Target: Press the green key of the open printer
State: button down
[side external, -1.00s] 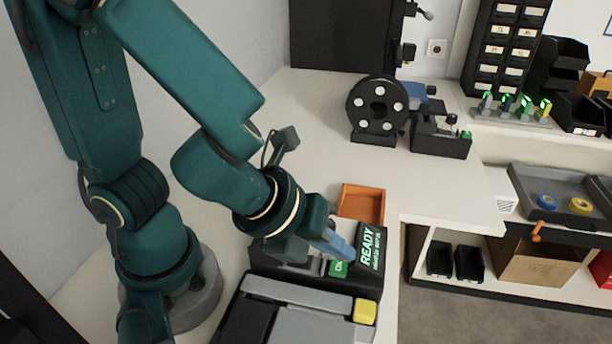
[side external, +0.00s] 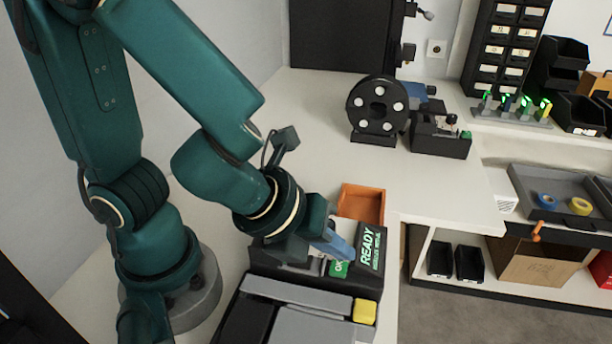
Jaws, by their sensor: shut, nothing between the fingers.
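The printer (side external: 362,287) stands at the front of the white bench, a black body with its grey lid (side external: 300,295) open toward the front. Its display (side external: 370,248) is lit and reads READY, with a smaller line below that I cannot make out. The green key (side external: 339,269) with light lettering is left of the display. My gripper (side external: 344,254) points down at the key with its blue fingers shut and empty. The fingertips are at the key's upper edge in the picture; I cannot tell whether they touch it. A yellow part (side external: 364,310) sits at the lid's right corner.
An orange tray (side external: 362,204) lies just behind the printer. A black reel (side external: 377,108) and a black device (side external: 441,138) with a small green part stand farther back. The bench between them is clear. A grey tray (side external: 565,195) with tape rolls is at right.

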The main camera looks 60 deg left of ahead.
jog(key=shift+f, duration=0.9)
dwell(0.8)
dwell(0.4)
jog(key=shift+r, duration=0.9)
